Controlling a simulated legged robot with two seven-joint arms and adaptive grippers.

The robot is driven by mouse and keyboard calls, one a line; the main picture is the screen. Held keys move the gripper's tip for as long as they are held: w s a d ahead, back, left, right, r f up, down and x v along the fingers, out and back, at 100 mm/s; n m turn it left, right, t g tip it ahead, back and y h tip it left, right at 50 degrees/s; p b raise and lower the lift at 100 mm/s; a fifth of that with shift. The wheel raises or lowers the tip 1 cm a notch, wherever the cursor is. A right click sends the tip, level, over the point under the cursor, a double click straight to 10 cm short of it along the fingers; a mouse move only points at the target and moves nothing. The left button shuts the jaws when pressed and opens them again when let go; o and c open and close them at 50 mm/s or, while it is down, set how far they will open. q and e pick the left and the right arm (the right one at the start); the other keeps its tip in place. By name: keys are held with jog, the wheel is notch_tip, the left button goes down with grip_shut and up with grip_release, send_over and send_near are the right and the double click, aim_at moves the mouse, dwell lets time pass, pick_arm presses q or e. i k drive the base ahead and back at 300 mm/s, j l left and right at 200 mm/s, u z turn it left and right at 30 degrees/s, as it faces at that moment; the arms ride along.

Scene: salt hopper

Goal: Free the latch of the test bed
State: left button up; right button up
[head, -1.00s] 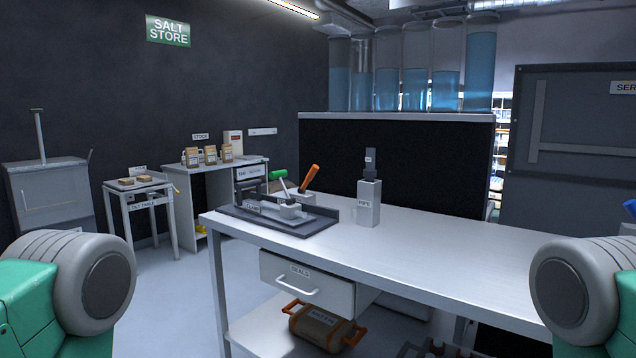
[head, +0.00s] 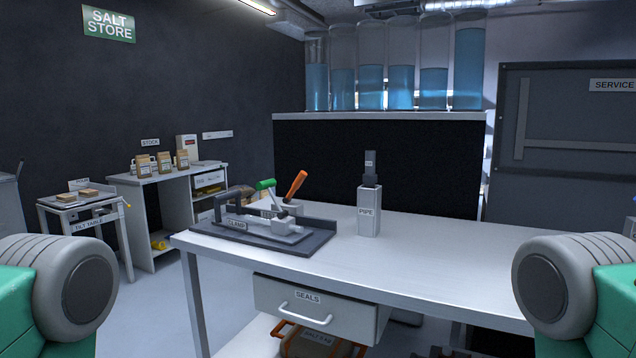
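A dark flat fixture (head: 306,246) with a label that seems to read CLAMP lies on the left end of the grey bench. On it are a pale grey block (head: 284,226), a lever with a green grip (head: 265,184) and a rounded dark part at the left. An orange handle (head: 297,184) leans up to the right just behind. I read no label for a test bed or latch, and cannot tell which part is the latch. Parts of my two arms show at the lower left and lower right. Neither gripper is in view.
A PIPE block (head: 369,212) stands upright on the bench (head: 440,258), whose right part is clear. A tilt table (head: 84,205) and a stock shelf (head: 165,177) stand left, with open floor between.

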aim_at(300, 178)
jog(key=i+j+z, duration=0.1)
jog(key=z, duration=0.25)
jog(key=i+j+z, duration=0.1)
jog(key=j+z, duration=0.45)
jog(key=z, duration=0.15)
jog(key=i+j, duration=0.05)
